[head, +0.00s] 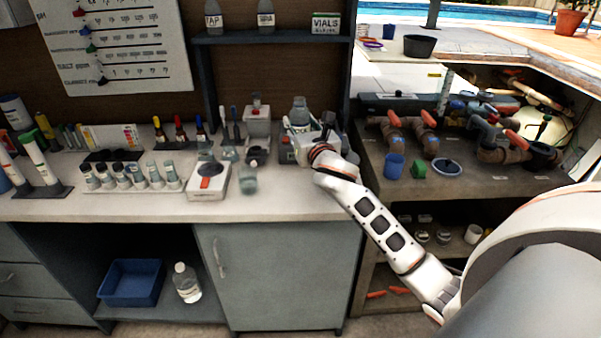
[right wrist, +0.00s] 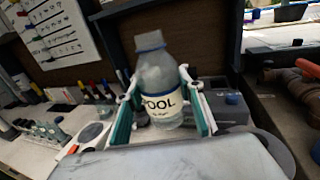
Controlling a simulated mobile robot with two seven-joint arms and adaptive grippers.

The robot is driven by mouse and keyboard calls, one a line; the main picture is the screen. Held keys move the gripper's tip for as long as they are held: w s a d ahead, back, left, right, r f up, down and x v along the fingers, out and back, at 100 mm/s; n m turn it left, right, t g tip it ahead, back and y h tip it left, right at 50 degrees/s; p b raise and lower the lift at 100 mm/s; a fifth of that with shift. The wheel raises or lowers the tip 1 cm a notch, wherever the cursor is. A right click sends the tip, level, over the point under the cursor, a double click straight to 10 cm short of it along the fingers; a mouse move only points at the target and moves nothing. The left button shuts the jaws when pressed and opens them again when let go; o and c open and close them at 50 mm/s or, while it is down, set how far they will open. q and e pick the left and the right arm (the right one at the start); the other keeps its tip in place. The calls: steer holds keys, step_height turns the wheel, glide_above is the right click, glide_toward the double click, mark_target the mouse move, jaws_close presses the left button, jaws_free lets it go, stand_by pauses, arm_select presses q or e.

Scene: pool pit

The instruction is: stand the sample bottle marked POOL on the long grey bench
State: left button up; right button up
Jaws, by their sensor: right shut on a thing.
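My left gripper is out of view.
A grey device (right wrist: 215,100) is close behind the bottle. A white tester (head: 208,181), a small jar (head: 248,180) and a row of vials (head: 130,176) stand on the bench. Bare bench top lies along its front edge. A pipework counter (head: 400,170) is at the right.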

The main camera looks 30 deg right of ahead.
step_height(320, 180, down, 15)
steer(key=b, duration=0.3)
steer(key=shift+r, duration=0.2)
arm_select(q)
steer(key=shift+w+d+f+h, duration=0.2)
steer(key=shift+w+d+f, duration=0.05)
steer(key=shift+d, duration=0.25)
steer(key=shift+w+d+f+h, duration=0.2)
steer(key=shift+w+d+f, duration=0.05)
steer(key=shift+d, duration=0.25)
arm_select(e)
steer(key=shift+f, duration=0.15)
steer(key=shift+f, duration=0.2)
steer(key=o, duration=1.2)
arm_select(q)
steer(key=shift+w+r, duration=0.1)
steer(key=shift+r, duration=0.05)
arm_select(e)
steer(key=shift+r, duration=0.1)
